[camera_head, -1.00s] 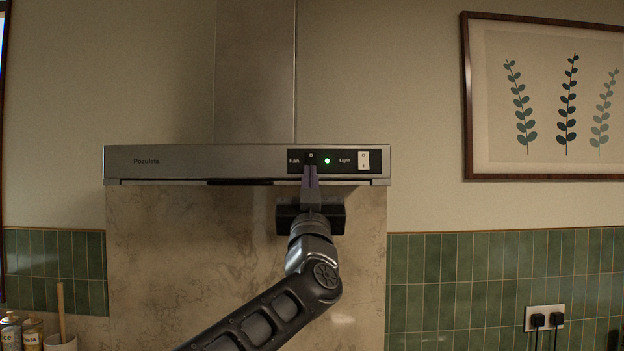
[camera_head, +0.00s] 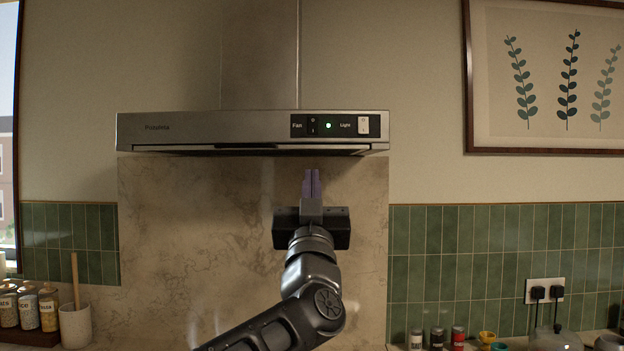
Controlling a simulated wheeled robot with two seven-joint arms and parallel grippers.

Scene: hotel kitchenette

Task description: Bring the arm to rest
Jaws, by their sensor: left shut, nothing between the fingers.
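My left gripper (camera_head: 311,184) is in the middle of the head view, pointing up, with its two purple-grey fingers together and nothing between them. It is below the range hood (camera_head: 200,127) and apart from it, in front of the stone backsplash. My left arm comes up from the bottom edge. My right gripper does not show.
Labelled jars (camera_head: 29,308) and a white utensil pot (camera_head: 75,326) stand at the lower left. Small spice jars (camera_head: 437,338) and a kettle (camera_head: 556,340) are at the lower right. A framed plant picture (camera_head: 545,75) hangs at the right. The backsplash (camera_head: 190,220) beside my gripper is clear.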

